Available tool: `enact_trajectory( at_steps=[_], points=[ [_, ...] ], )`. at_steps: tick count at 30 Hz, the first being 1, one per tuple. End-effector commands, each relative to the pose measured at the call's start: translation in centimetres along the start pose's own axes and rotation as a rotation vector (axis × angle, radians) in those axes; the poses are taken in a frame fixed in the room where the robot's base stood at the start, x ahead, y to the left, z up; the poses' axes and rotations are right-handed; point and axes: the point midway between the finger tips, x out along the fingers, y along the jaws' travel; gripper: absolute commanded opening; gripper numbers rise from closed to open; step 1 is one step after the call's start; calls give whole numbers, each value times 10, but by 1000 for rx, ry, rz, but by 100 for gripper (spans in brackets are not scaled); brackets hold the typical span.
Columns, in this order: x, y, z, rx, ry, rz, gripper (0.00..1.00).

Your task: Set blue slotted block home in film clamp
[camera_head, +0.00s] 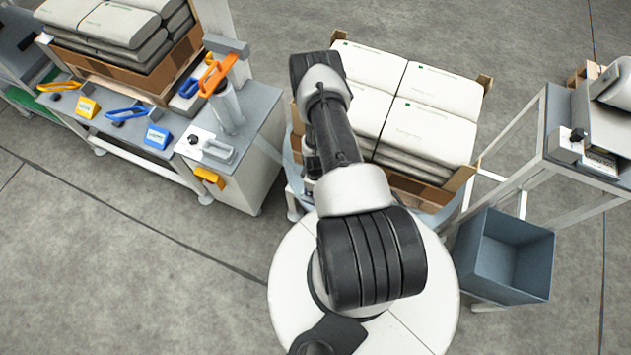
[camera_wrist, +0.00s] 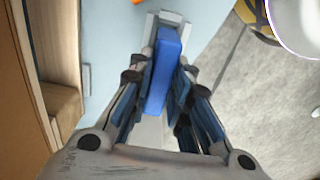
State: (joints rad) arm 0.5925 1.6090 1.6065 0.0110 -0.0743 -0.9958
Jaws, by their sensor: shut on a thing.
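The blue slotted block (camera_wrist: 163,68) is held between the fingers of my gripper (camera_wrist: 163,95) in the wrist view. It is long and upright in the picture, and its slot cannot be made out. A pale grey channel-shaped fixture (camera_wrist: 166,17), which may be the film clamp, shows behind and around the block's far end. I cannot tell whether the block touches it or is seated in it. In the head view my arm hides the gripper and the held block.
A bench (camera_head: 258,112) at left bears an orange-handled tool (camera_head: 217,75), a grey-handled piece (camera_head: 218,150) and blue and yellow label stands. A pallet of white sacks (camera_head: 433,128) is behind my arm. A blue-grey bin (camera_head: 503,255) stands at right. Brown board (camera_wrist: 28,75) borders the wrist view's left.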

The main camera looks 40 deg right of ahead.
Motion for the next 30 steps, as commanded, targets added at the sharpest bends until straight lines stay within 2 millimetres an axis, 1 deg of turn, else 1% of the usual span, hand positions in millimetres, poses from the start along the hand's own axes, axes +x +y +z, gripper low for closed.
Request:
enact_trajectory(
  at_steps=[1, 4, 12, 17, 18, 26, 30],
  points=[
    [13, -1, 0, 0, 0, -1, 0],
    [25, 0, 0, 0, 0, 0, 0],
    [25, 0, 0, 0, 0, 0, 0],
    [30, 0, 0, 0, 0, 0, 0],
    [29, 0, 0, 0, 0, 0, 20],
    [28, 0, 0, 0, 0, 0, 38],
    [28, 0, 0, 0, 0, 0, 38]
  ],
)
